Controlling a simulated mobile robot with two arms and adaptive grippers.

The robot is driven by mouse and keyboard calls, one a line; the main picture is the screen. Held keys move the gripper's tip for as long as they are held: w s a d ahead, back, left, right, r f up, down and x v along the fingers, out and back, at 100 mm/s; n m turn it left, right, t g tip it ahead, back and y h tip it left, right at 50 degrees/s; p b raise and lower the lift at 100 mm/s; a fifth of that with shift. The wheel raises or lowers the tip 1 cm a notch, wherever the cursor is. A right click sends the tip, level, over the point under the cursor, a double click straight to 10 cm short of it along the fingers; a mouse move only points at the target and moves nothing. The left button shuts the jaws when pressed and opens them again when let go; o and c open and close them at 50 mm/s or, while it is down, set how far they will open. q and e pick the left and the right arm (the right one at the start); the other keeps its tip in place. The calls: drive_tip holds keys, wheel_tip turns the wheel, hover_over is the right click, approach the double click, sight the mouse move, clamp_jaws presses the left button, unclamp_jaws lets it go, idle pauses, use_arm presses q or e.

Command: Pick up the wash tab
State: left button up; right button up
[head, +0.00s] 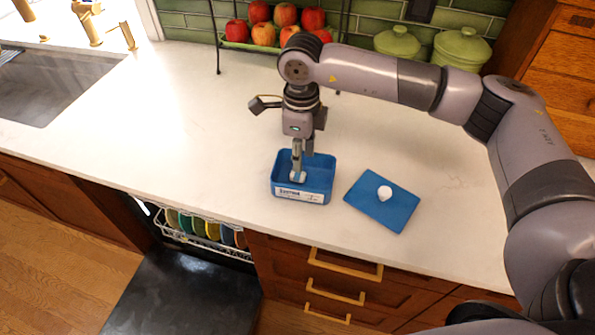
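An open blue box (317,183) with a white label on its front stands on the white counter. A small white piece (298,177), which looks like the wash tab, is low inside the box. My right gripper (298,168) points straight down into the box, with its fingertips at this white piece. The fingers partly cover the piece, and I cannot tell whether they are closed on it or only beside it. My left gripper is not in view.
A flat blue panel (372,211) with a white round knob, likely the lid, lies right of the box. Apples (264,33) in a rack and green pots (461,48) stand at the back. An open dishwasher (187,290) is below, front left. The counter's left part is clear.

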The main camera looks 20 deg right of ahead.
sight(299, 174)
drive_tip(key=shift+f, duration=0.2)
drive_tip(key=shift+f+p, duration=0.3)
drive_tip(key=shift+p, duration=0.1)
drive_tip(key=f, duration=0.2)
drive_tip(key=f+p, duration=0.1)
drive_tip(key=shift+a+f+p, duration=0.2)
drive_tip(key=shift+f+p, duration=0.1)
drive_tip(key=shift+f, duration=0.4)
drive_tip(key=shift+c, duration=0.2)
drive_tip(key=c, duration=0.6)
